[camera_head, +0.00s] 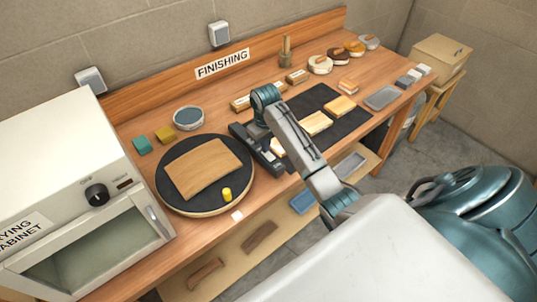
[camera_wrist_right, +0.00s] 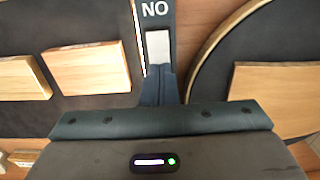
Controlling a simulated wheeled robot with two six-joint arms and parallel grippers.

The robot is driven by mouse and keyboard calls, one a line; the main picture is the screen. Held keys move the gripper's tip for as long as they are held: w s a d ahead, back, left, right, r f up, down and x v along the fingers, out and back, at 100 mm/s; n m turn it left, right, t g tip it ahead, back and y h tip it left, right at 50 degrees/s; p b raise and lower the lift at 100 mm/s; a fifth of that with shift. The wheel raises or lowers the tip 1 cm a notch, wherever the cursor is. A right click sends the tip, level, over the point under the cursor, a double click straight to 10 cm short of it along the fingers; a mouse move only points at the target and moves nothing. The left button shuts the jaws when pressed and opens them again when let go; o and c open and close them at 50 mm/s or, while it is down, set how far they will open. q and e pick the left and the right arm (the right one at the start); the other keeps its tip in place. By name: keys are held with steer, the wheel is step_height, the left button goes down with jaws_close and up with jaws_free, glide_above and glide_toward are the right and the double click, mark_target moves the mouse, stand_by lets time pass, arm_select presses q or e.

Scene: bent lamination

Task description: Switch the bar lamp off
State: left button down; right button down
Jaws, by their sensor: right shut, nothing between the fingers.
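A dark narrow bar-shaped unit (camera_head: 268,158) lies on the bench between the round turntable and the black mat, with small pale parts along it. In the right wrist view the dark bar (camera_wrist_right: 154,22) carries white letters reading "NO" from this side and a pale rectangular switch plate (camera_wrist_right: 158,47). My right gripper (camera_wrist_right: 167,84) is shut and empty, its tip at the near end of the pale plate; I cannot tell whether it touches. In the head view my right gripper (camera_head: 257,131) is low over the bar, partly hiding it. I cannot tell whether the lamp is lit. My left gripper is out of view.
The round black turntable (camera_head: 170,196) holds a wooden sheet (camera_head: 204,168) and a yellow piece (camera_head: 227,194). The black mat (camera_head: 350,118) bears several wooden blocks. A drying cabinet (camera_head: 60,150) stands at the left. A bowl (camera_head: 188,117) sits behind the turntable.

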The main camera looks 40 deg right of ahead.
steer(key=shift+f, duration=0.45)
steer(key=shift+d, duration=0.15)
stand_by(0.4)
